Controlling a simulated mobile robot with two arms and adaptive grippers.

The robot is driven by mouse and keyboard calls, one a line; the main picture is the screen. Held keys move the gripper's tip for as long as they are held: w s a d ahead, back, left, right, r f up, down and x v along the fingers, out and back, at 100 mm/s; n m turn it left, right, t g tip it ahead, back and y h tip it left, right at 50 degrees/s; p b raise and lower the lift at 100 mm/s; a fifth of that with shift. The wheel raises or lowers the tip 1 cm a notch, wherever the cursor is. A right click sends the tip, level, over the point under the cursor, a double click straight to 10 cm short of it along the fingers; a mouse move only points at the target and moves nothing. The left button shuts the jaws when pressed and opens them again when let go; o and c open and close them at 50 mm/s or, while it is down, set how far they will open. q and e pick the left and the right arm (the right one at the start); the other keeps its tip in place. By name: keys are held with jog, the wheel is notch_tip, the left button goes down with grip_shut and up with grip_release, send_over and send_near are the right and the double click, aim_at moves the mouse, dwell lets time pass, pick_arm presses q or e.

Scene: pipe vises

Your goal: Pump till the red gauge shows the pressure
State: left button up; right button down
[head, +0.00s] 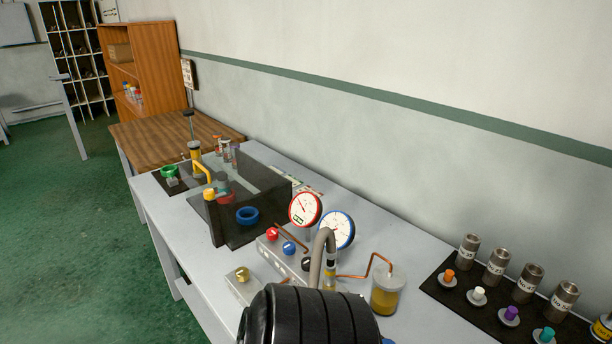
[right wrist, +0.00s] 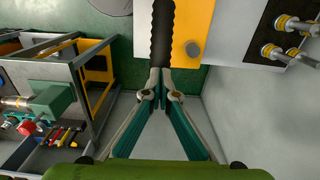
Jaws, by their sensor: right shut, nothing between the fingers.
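The red-rimmed gauge (head: 305,209) stands at the middle of the bench in the head view, with a thin needle on a white dial. I cannot read its value. The blue-rimmed gauge (head: 338,229) stands right beside it. In the right wrist view my right gripper (right wrist: 162,88) is shut and empty. A black ribbed bar (right wrist: 160,30) lies just beyond its fingertips, and I cannot tell if they touch. I cannot tell which part is the pump lever. My left gripper is not in view.
A block with red and black knobs (head: 273,234) sits below the gauges, by a jar of amber liquid (head: 385,294). A dark transparent box (head: 247,240) stands to the left. Several metal cylinders (head: 497,262) stand on a black mat at right. The wall runs behind the bench.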

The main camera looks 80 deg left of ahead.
jog(key=shift+f, duration=0.15)
jog(key=shift+w+d+f+b, duration=0.15)
jog(key=shift+d+f+b, duration=0.05)
jog(key=shift+f+b, duration=0.7)
jog(key=shift+w+d+f+b, duration=0.1)
jog(key=shift+d+f+b, duration=0.1)
jog(key=shift+f+b, duration=0.65)
jog(key=shift+w+d+f+b, duration=0.2)
jog(key=shift+f+b, duration=0.5)
jog(key=shift+f, duration=0.35)
jog(key=shift+s, duration=0.1)
jog(key=shift+w+d+f+b, duration=0.15)
jog(key=shift+f+b, duration=0.5)
jog(key=shift+f, duration=0.15)
jog(key=shift+w+d+f+b, duration=0.1)
jog(key=shift+f+b, duration=0.55)
jog(key=shift+f, duration=0.1)
jog(key=shift+w+d+f+b, duration=0.15)
jog(key=shift+f+b, duration=0.5)
jog(key=shift+f, duration=0.15)
jog(key=shift+s, duration=0.1)
jog(key=f+b, duration=0.3)
jog(key=f, duration=0.1)
jog(key=shift+w+d+f+b, duration=0.2)
jog(key=shift+f+b, duration=0.05)
jog(key=shift+b, duration=0.15)
jog(key=shift+f, duration=0.1)
